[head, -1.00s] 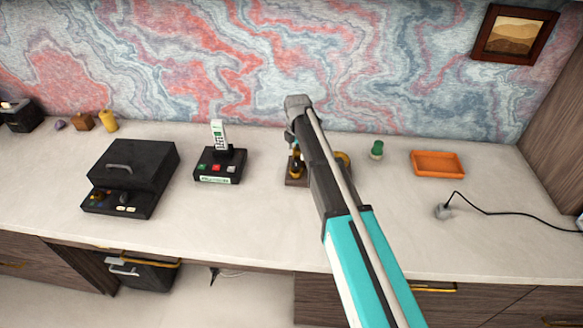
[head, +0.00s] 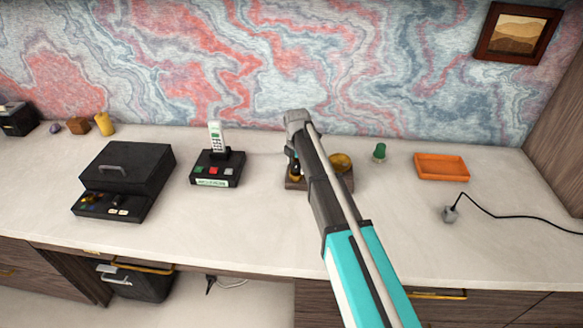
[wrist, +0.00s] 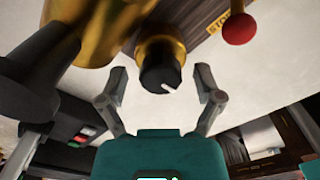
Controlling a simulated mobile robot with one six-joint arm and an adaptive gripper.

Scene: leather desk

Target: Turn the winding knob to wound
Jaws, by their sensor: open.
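The winding knob (wrist: 160,72) is black with a white pointer line and a brass collar. In the wrist view it is at the top centre, just beyond and between the open fingertips of my gripper (wrist: 160,84). The pointer slants toward the lower right. I cannot tell whether the fingers touch it. The knob sits on the side of a device with a wooden base (head: 346,182) and brass parts (head: 340,162). In the head view my arm hides much of this device, the knob and the fingers.
A red ball-tipped lever (wrist: 239,27) sits near a yellow "STOP" label (wrist: 217,22). A phone on a black base (head: 217,168) stands left of the device. A green-topped item (head: 380,152), an orange tray (head: 441,167) and a corded plug (head: 451,214) are on the right.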

